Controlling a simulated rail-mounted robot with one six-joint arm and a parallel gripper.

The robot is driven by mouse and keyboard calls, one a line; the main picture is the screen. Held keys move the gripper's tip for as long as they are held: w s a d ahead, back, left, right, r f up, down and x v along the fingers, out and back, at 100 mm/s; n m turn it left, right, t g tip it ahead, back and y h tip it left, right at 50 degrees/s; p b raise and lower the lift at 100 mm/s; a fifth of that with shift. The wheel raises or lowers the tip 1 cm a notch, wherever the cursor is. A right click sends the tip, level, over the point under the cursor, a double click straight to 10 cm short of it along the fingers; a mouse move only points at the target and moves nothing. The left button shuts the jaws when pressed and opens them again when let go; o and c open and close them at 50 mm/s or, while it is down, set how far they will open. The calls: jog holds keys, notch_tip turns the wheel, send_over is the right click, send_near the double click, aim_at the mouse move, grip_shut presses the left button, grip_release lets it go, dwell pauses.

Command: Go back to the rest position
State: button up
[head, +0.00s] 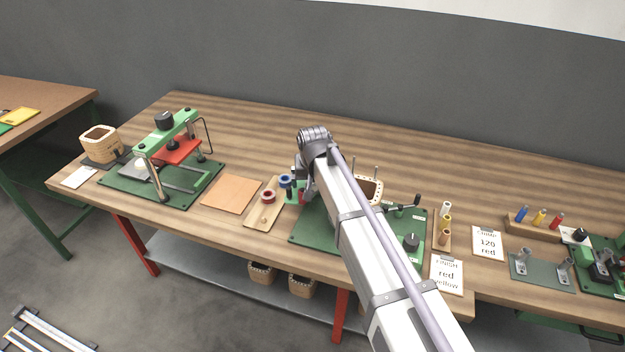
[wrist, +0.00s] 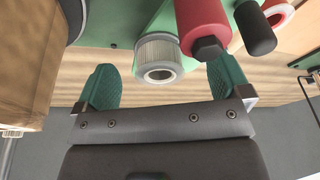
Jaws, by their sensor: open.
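My arm reaches from the lower right of the head view to the middle of the wooden workbench (head: 400,150). My gripper (wrist: 163,82) shows in the wrist view with its two teal fingers spread and nothing held between them. In the head view it is mostly hidden by the arm's end, close to the left edge of the winding machine's green base (head: 310,228). Beyond the fingers in the wrist view are a grey-white ribbed cylinder (wrist: 158,55) and a red cylinder with a dark hex end (wrist: 203,22). The right fingertip appears close to the red cylinder; contact is unclear.
A wooden coil block (wrist: 38,60) fills the wrist view's left side, and a black knob (wrist: 255,28) is at upper right. A wooden tray (head: 262,218) with spools lies left of the winder. A green-framed press (head: 178,140) stands further left. The bench's back strip is clear.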

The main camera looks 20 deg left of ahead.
jog(key=shift+r+p, duration=2.5)
jog(key=shift+r, duration=0.1)
jog(key=shift+f, duration=0.1)
